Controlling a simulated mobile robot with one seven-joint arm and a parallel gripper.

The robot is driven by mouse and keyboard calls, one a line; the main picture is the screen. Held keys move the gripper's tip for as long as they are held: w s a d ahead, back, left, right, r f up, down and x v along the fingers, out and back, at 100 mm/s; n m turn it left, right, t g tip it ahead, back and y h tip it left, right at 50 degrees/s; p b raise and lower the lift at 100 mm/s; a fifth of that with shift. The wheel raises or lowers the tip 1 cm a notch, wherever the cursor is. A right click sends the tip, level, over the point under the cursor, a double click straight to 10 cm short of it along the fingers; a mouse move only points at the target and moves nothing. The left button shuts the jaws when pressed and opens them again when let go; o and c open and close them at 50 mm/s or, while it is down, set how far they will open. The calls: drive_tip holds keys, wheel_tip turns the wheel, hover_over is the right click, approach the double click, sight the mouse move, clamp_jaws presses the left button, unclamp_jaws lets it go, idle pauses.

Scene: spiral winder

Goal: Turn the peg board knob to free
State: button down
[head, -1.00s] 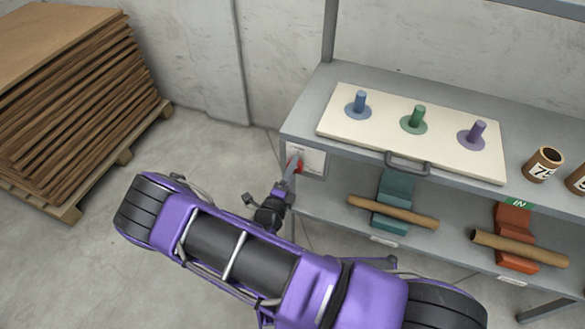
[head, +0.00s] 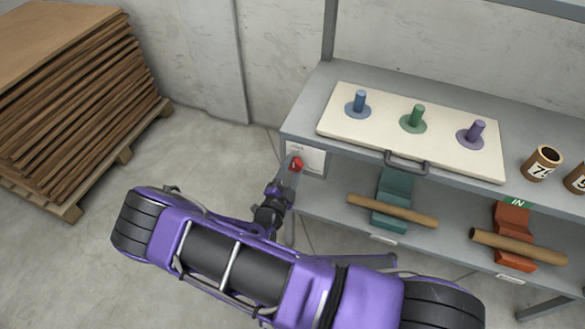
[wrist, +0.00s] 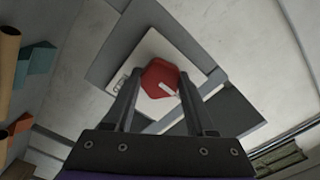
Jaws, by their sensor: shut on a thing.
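The red knob (head: 297,164) sits on a white plate (head: 316,158) at the left end of the shelf's front face. In the wrist view the knob (wrist: 157,76) has a white pointer mark on its face, towards the lower right. My gripper (wrist: 159,82) has one finger on each side of the knob and is shut on it. The peg board (head: 350,127) lies on the upper shelf with a blue peg (head: 360,101), a green peg (head: 418,115) and a purple peg (head: 476,131). The plate's lettering is too small to read.
A dark handle (head: 408,163) sticks out at the board's front edge. Cardboard tubes lie on a teal holder (head: 392,187) and an orange holder (head: 513,225) on the lower shelf. Numbered brown cores (head: 543,165) stand at the right. A pallet stack (head: 75,95) stands left; floor between is clear.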

idle(0.5)
drive_tip(key=shift+c, duration=1.1)
unclamp_jaws()
drive_tip(key=v, duration=1.7)
drive_tip(key=shift+s, duration=0.25)
drive_tip(key=shift+a, duration=0.1)
